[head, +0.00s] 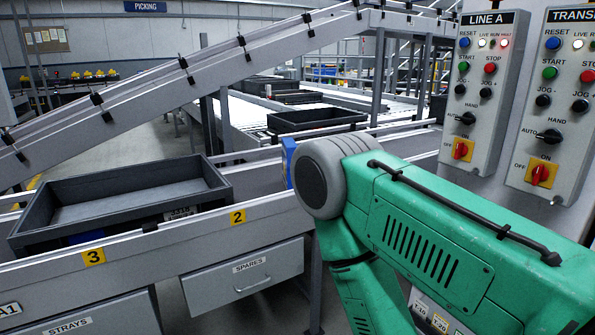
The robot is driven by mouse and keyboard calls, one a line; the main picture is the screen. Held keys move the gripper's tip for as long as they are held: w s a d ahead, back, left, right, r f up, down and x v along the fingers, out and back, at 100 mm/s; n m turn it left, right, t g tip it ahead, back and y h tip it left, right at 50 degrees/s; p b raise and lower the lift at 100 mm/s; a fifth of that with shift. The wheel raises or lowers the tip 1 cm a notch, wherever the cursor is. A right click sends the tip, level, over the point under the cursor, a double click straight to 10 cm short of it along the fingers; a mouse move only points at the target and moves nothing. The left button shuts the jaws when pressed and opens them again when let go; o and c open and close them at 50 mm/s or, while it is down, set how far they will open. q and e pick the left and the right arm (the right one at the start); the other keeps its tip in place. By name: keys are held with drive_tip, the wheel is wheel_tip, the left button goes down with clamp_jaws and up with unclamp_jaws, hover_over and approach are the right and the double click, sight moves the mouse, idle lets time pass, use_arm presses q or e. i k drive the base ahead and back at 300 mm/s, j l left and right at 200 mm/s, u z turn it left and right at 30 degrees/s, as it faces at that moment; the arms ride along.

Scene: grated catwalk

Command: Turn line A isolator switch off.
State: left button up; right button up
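The LINE A panel (479,95) is a grey box at the upper right. Its isolator switch (462,149) is a red rotary handle on a yellow plate at the panel's bottom, with ON marked above and OFF to the left. The handle is too small to read its exact angle. Above it are a black HAND/AUTO selector (466,118), jog buttons, a green START button (464,67), a red STOP button (490,68) and a blue RESET button (464,42). A red lamp glows under FAULT. Neither gripper is in view, and nothing visible touches the isolator.
A similar panel (553,100), its label cut off after "TRANS", stands right of LINE A with its own red isolator (541,173). A conveyor holds a black tray (120,190) at left; another tray (315,119) is behind. A sloping conveyor (170,92) crosses the upper left. A SPARES drawer (245,275) is below.

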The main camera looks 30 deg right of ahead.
sight(461, 150)
drive_tip(key=z, duration=2)
